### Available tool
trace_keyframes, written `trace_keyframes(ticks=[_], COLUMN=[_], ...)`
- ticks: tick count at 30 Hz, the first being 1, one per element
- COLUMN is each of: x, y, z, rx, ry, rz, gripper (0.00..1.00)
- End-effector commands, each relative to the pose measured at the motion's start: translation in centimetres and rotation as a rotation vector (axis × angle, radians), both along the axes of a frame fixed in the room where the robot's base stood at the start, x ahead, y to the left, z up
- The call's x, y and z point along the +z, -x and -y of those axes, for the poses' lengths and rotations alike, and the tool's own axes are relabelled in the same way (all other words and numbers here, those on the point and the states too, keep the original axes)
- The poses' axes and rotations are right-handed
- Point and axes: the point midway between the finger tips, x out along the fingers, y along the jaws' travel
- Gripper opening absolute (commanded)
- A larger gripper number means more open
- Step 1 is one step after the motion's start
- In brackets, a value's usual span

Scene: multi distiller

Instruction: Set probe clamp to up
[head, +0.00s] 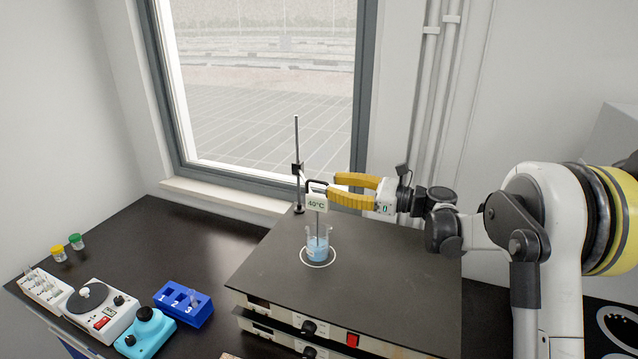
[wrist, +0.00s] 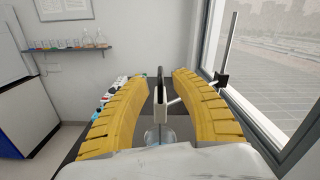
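The probe clamp shows as a white box reading 40°C (head: 316,203) with a black handle (head: 317,184) on top. A thin probe runs down from it into a beaker of blue liquid (head: 318,248) on the dark hotplate (head: 395,262). An arm joins it to a black block (head: 297,168) on an upright metal rod (head: 297,135). My gripper (head: 331,189) has yellow fingers and is at the height of the handle, just right of it. In the wrist view the fingers are open (wrist: 161,76), with the black handle (wrist: 160,84) in the gap between them, apparently untouched.
The hotplate front has a black knob (head: 308,328) and a red switch (head: 352,340). A blue numbered rack (head: 183,304), a cyan device (head: 146,334) and a white device (head: 102,308) stand at the left. A window (head: 265,95) is behind the rod.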

Motion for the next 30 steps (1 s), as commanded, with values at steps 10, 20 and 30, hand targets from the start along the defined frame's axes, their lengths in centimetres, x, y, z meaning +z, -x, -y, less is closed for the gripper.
trace_keyframes(ticks=[10,20,30], x=[0.0,0.0,0.2], y=[-1.5,-1.6,-1.6], z=[-4.0,-4.2,-4.2], rx=[-0.001,-0.002,-0.001], ry=[0.001,0.001,0.001], rz=[0.001,0.001,0.001], gripper=[0.31,0.20,0.00])
